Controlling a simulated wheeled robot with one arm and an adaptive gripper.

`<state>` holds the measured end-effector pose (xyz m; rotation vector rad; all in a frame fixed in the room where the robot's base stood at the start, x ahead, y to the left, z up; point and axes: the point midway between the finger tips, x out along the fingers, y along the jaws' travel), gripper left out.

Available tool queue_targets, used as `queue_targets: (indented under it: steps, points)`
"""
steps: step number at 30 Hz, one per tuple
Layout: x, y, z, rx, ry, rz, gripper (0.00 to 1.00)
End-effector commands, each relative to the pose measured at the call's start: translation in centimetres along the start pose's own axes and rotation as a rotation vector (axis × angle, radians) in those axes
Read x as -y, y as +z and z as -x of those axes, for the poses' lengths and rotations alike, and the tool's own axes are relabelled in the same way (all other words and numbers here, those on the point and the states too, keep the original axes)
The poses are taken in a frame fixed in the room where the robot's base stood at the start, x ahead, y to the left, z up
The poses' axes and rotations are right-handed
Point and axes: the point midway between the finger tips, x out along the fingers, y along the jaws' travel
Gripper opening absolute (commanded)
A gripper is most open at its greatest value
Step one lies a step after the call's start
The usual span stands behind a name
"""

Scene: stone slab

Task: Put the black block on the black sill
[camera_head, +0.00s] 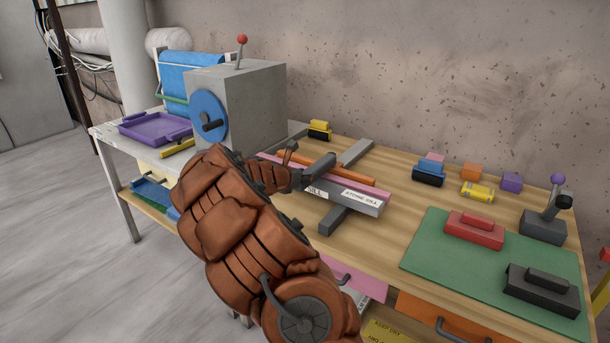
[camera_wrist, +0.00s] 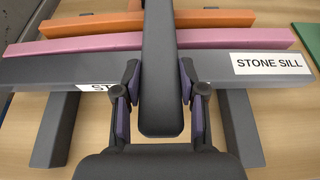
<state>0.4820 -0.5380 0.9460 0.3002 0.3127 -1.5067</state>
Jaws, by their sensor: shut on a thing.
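My gripper (camera_wrist: 162,95) is shut on a long dark block (camera_wrist: 162,60), one finger on each side. In the head view the block (camera_head: 320,167) points away from me, above the sill. The dark grey sill (camera_wrist: 210,68), labelled "STONE SILL", crosses below it; it also shows in the head view (camera_head: 330,192). A pink strip (camera_wrist: 225,39) and an orange strip (camera_wrist: 215,19) lie along the sill's far side. The held block covers part of the sill and strips. I cannot tell whether it touches them. My gripper (camera_head: 295,178) is partly hidden by my arm in the head view.
Two dark grey bars (camera_wrist: 52,130) run under the sill. On the right, a green mat (camera_head: 425,255) bears a red handled block (camera_head: 473,230) and a black handled block (camera_head: 540,290). A grey machine (camera_head: 250,100) stands left. Small coloured blocks sit at the back.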

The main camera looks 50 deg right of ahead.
Motion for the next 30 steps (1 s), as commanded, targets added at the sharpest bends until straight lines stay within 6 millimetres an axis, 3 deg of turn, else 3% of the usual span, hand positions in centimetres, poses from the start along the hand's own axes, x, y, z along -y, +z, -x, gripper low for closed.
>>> queue_targets:
  steps: [3, 4, 11, 23, 30]
  points:
    - [0.0, -0.3, -0.1, 0.0, 0.0, 0.0, 0.17]
    - [0.0, -0.3, -0.1, 0.0, 0.0, 0.0, 0.42]
    - [0.0, -0.3, -0.1, 0.0, 0.0, 0.0, 0.66]
    - [0.0, 0.3, 0.2, 0.0, 0.0, 0.0, 0.66]
    - [-0.1, 0.5, 2.9, 0.003, 0.002, 0.001, 0.66]
